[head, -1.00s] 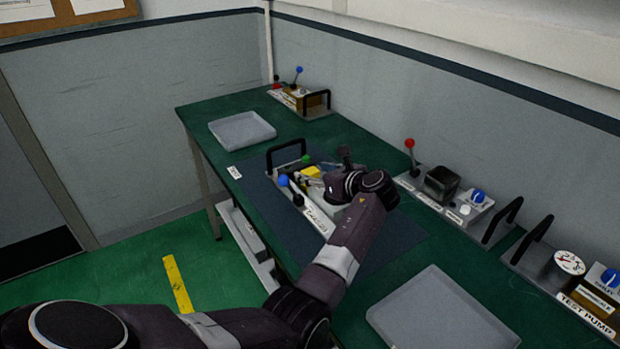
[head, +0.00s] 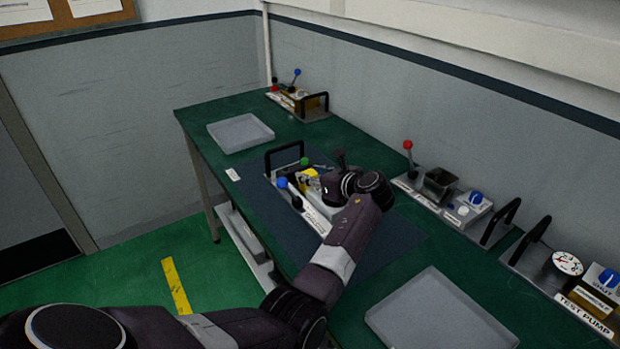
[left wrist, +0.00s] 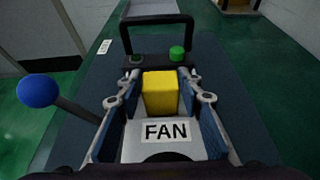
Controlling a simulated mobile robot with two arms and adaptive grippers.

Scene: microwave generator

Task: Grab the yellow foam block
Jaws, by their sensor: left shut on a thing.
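The yellow foam block (left wrist: 160,93) stands upright behind the FAN label in the left wrist view. Its top also shows in the head view (head: 311,172), partly hidden by my gripper. My left gripper (left wrist: 160,90) has one finger on each side of the block and is shut on it; the block appears still down at the FAN unit (head: 313,215). In the head view my left gripper (head: 318,180) is over the unit. My right gripper is not in view.
A blue-knobbed lever (left wrist: 40,92) stands left of the gripper. A black handle (left wrist: 157,35) and green button (left wrist: 177,53) lie beyond the block. Grey trays (head: 241,132) and (head: 440,315) sit on the green bench. Other lever units line the wall side.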

